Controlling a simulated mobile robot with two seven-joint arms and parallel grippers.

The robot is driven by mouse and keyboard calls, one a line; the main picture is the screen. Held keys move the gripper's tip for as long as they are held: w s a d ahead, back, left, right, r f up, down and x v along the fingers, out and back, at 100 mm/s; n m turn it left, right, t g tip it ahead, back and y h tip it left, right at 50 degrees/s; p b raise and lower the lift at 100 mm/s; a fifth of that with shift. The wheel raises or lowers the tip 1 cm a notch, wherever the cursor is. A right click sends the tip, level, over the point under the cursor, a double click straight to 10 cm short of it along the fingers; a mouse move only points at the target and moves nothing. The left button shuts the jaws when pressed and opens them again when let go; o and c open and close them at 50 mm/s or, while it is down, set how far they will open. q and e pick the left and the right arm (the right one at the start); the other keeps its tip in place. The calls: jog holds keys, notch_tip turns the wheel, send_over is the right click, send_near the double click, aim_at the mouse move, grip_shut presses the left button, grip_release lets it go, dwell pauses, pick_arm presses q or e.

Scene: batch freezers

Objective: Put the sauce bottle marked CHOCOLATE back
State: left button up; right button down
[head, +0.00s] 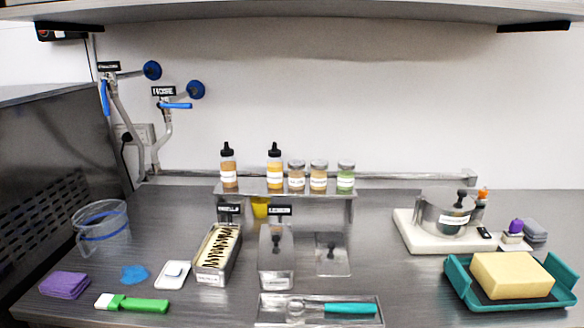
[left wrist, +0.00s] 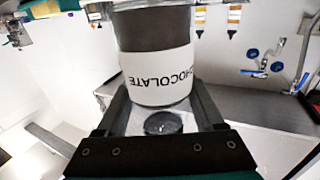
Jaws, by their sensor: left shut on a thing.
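The sauce bottle marked CHOCOLATE (left wrist: 156,72) is dark brown with a white label, which reads upside down in the left wrist view. My left gripper (left wrist: 157,92) is shut on it, one finger on each side. The bottle's upper part runs out of that view. Neither the held bottle nor my grippers show in the head view.
Three lidded jars (head: 318,178) fill the shelf's right part. Below are a long tub (head: 213,262), a steel container (head: 277,277) and a steel tray (head: 262,316). A pot (head: 445,212) and teal tray (head: 460,290) stand right. Wall taps (head: 152,70) are at left.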

pick_arm(q)
jog(key=f+n+y+b, duration=0.1)
jog(key=y+b, duration=0.1)
jog(key=w+a+f+n+t+y+b, duration=0.1)
jog(key=n+y, duration=0.1)
jog(key=y, duration=0.1)
jog(key=w+a+f+n+y+b, duration=0.1)
jog(key=n+y+b, duration=0.1)
jog(key=shift+f+t+y+b, duration=0.35)
jog(key=shift+t+y, duration=0.05)
dwell(0.3)
jog(key=shift+d, duration=0.1)
